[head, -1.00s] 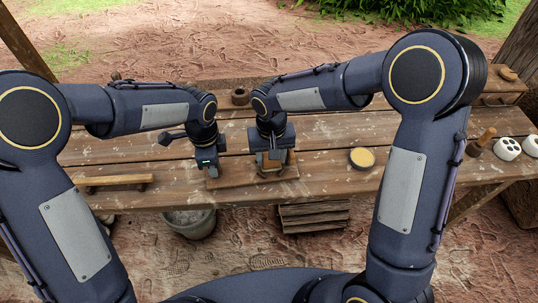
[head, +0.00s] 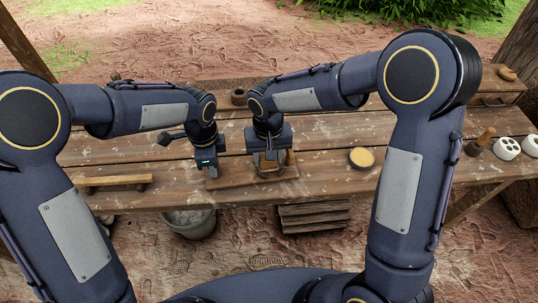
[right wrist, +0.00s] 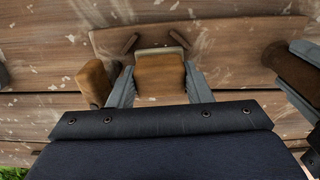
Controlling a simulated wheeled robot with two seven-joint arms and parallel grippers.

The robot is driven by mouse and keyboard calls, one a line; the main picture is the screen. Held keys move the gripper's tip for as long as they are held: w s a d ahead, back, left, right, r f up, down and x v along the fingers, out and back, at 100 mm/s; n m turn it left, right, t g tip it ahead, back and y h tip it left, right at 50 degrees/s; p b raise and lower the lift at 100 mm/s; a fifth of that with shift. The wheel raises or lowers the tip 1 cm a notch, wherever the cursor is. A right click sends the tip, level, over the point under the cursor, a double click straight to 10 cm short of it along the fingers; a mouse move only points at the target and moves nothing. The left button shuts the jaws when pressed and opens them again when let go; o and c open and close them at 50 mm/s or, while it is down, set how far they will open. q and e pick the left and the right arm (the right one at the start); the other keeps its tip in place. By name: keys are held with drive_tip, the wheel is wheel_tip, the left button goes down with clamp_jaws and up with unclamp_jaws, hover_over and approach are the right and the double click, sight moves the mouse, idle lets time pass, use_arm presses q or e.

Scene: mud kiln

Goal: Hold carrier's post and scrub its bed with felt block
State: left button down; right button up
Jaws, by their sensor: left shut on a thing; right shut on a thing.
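The carrier is a flat wooden board (head: 232,183) near the bench's front edge; its bare bed also shows in the right wrist view (right wrist: 228,62). My left gripper (head: 211,170) is shut on the carrier's post, a dark brown upright (right wrist: 298,68) at the right of the right wrist view; in the head view the gripper hides most of it. A second brown upright (right wrist: 93,82) stands at the board's other end. My right gripper (head: 269,165) is shut on the felt block, a brown block (right wrist: 160,75) with a pale strip. It is low over the bed; I cannot tell whether it touches.
A round tin with yellow contents (head: 361,158) stands right of the carrier. A wooden-handled tool (head: 482,141) and white holed pieces (head: 507,148) lie further right. A wooden bar (head: 113,182) lies left. A bucket (head: 190,223) stands below the bench.

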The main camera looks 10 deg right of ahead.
drive_tip(key=shift+d, duration=0.1)
drive_tip(key=shift+d, duration=0.3)
drive_tip(key=shift+a, duration=0.3)
idle(1.0)
drive_tip(key=shift+d, duration=0.3)
drive_tip(key=shift+a, duration=0.45)
idle(0.4)
drive_tip(key=shift+d, duration=0.45)
drive_tip(key=shift+a, duration=0.45)
idle(0.5)
drive_tip(key=shift+d, duration=0.45)
drive_tip(key=shift+a, duration=0.45)
idle(0.5)
